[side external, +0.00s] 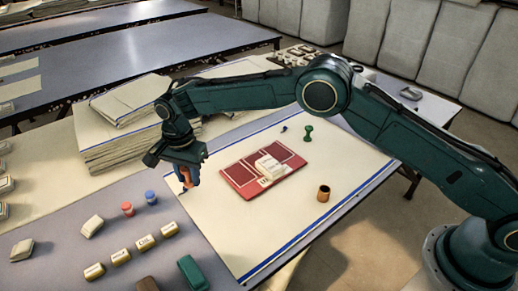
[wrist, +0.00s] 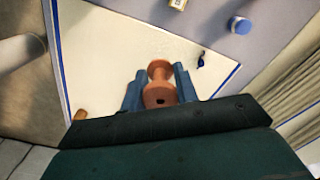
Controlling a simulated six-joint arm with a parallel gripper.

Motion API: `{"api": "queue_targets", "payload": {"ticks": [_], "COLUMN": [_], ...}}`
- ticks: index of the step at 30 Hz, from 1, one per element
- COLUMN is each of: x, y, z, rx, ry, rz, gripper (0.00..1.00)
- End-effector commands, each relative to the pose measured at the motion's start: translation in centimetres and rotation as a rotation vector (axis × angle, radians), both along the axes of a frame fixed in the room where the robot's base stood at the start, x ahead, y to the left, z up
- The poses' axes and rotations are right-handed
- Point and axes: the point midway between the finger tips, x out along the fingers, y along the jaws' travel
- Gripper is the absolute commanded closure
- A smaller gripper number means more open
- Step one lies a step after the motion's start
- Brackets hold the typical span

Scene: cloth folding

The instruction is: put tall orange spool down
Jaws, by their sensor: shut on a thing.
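The tall orange spool (wrist: 160,80) is between the two blue fingers of my gripper (wrist: 160,92) in the wrist view, with its wide end toward the camera. My gripper is shut on it. In the side external view, the orange spool (side external: 186,177) shows below my gripper (side external: 187,172), near the left edge of the cream cloth (side external: 345,155). I cannot tell for sure whether the spool's lower end touches the surface.
A red folded cloth (side external: 238,176) with a pale block (side external: 269,166) lies mid-cloth. Red (side external: 127,209) and blue (side external: 151,197) spools and several pale blocks lie left. Stacked cloth (side external: 112,147) stands behind.

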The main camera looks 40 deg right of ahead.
Motion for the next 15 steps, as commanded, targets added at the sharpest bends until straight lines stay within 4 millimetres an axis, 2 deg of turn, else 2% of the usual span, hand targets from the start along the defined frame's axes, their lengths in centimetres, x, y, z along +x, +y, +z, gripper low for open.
{"api": "queue_targets", "payload": {"ticks": [1, 9, 15], "x": [0.0, -0.1, 0.0], "y": [0.0, 0.0, 0.0], "z": [-1.1, -6.2, -9.0], "rx": [-0.002, -0.002, -0.001], "ry": [0.002, 0.002, 0.001], "rz": [0.000, 0.000, 0.000], "gripper": [0.92, 0.92, 0.92]}}
